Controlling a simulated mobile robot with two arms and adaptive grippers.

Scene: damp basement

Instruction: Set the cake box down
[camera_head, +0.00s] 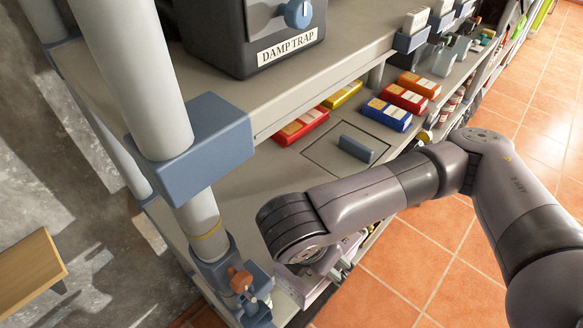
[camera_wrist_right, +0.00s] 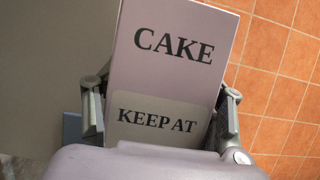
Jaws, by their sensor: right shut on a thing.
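The cake box (camera_wrist_right: 180,75) is a pale pink box with the dark words "CAKE" and "KEEP AT" on its face, seen in the right wrist view. My right gripper (camera_wrist_right: 161,105) is shut on it, one finger at each side of the box. In the head view my right arm reaches in from the right and bends down at the front of the shelf unit. There the wrist hides most of the gripper and the box, so I cannot tell whether the box touches anything below. My left gripper is not in view.
The grey lower shelf (camera_head: 235,172) has a panel with a blue handle (camera_head: 356,148). A dark "DAMP TRAP" unit (camera_head: 215,45) sits on the upper shelf. A pale post (camera_head: 135,70) rises at left; orange floor tiles (camera_head: 400,270) lie clear.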

